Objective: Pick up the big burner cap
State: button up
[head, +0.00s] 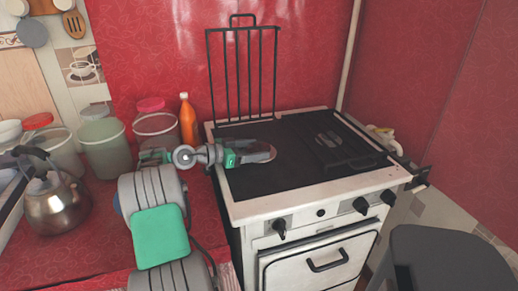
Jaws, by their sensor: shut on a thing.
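My gripper (268,153) reaches from the left over the dark top of the stove (290,185). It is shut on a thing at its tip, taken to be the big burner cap. The cap's outline cannot be made out at this size, as the tip and the stove top behind it blend into dark grey. How high the gripper is above the stove top cannot be told.
A raised black grate (243,75) stands at the stove's back. An orange bottle (187,120), several lidded jars and a metal kettle (56,200) stand on the red counter at left. A grey stool (450,260) is at front right.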

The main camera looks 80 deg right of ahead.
jog(key=shift+c, duration=1.2)
jog(key=shift+r, duration=0.1)
